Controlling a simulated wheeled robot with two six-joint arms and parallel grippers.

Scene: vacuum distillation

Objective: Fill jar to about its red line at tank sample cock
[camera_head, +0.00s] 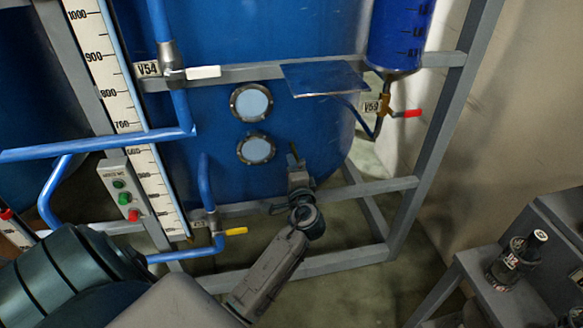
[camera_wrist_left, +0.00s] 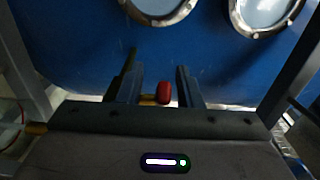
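My left gripper (camera_head: 296,160) reaches up in front of the lower wall of the large blue tank (camera_head: 310,125). In the left wrist view its two fingers (camera_wrist_left: 158,78) stand apart, open. A small red handle (camera_wrist_left: 163,92) with a brass part (camera_wrist_left: 148,100) shows in the gap between them; I cannot tell whether a finger touches it. In the head view the gripper hides most of this fitting. No jar can be made out, and no red line. My right gripper is not in view.
Two round sight glasses (camera_head: 251,102) are above the gripper. A grey frame rail (camera_head: 330,262) runs below. A yellow-handled valve (camera_head: 236,231) is at lower left. A red-handled valve (camera_head: 407,113) marked V59 is to the right. A dark device (camera_head: 515,260) stands on a bench.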

